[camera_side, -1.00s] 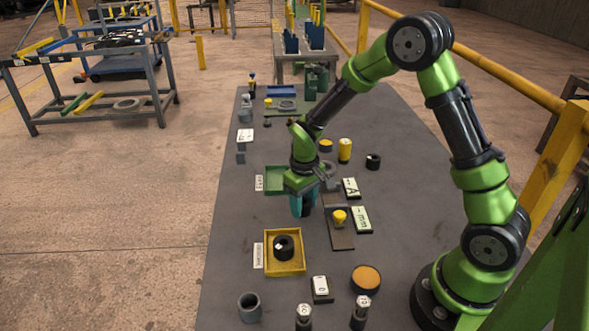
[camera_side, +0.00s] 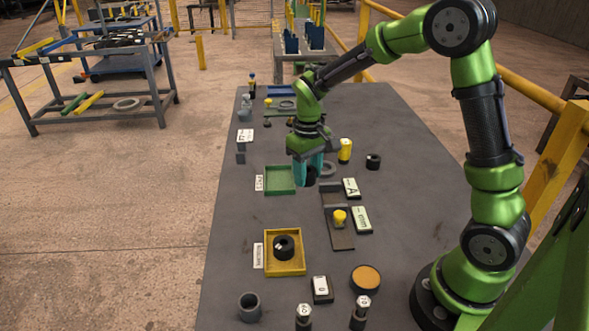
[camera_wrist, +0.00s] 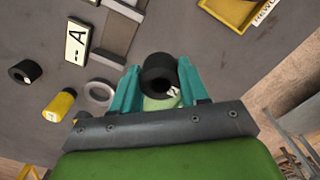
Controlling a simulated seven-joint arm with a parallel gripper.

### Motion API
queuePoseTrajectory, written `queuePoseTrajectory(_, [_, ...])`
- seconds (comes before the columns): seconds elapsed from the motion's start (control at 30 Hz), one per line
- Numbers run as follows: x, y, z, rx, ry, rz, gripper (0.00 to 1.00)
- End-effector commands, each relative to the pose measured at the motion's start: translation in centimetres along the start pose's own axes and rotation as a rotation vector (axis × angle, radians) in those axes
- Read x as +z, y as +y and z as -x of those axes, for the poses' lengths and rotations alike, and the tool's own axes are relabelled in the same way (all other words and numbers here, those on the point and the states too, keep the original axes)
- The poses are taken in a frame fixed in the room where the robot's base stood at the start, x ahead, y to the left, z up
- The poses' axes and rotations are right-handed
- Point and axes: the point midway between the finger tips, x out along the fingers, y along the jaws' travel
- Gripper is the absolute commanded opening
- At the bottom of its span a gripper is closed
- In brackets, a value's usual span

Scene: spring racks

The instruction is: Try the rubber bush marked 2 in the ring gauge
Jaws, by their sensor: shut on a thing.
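My gripper (camera_side: 307,181) hangs above the table with its teal fingers shut on a black rubber bush (camera_side: 311,174). In the wrist view the bush (camera_wrist: 157,62) sits between the fingertips (camera_wrist: 159,70); a white mark shows on it, but I cannot read it. A flat grey ring (camera_side: 329,168), which looks like the ring gauge, lies on the table just right of the gripper. It also shows left of the fingers in the wrist view (camera_wrist: 99,93). The held bush is apart from the ring.
A green tray (camera_side: 267,191) lies left of the gripper. A yellow tray (camera_side: 299,267) nearer the camera holds another black bush (camera_side: 284,246). A loose black bush (camera_side: 373,161) and a yellow cylinder (camera_side: 345,150) stand to the right, near an "A" plate (camera_side: 351,188).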

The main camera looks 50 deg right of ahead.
Motion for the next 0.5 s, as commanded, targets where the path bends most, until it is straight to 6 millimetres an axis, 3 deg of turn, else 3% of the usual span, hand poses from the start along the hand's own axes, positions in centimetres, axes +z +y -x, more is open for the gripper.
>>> queuePoseTrajectory(0.3, [-5.2, 10.9, -2.7, -0.002, -0.016, -0.108, 0.13])
queuePoseTrajectory(0.4, [-6.6, 13.8, -3.2, -0.003, -0.009, -0.088, 0.13])
queuePoseTrajectory(0.5, [-7.8, 15.5, -3.1, -0.001, 0.005, -0.042, 0.13])
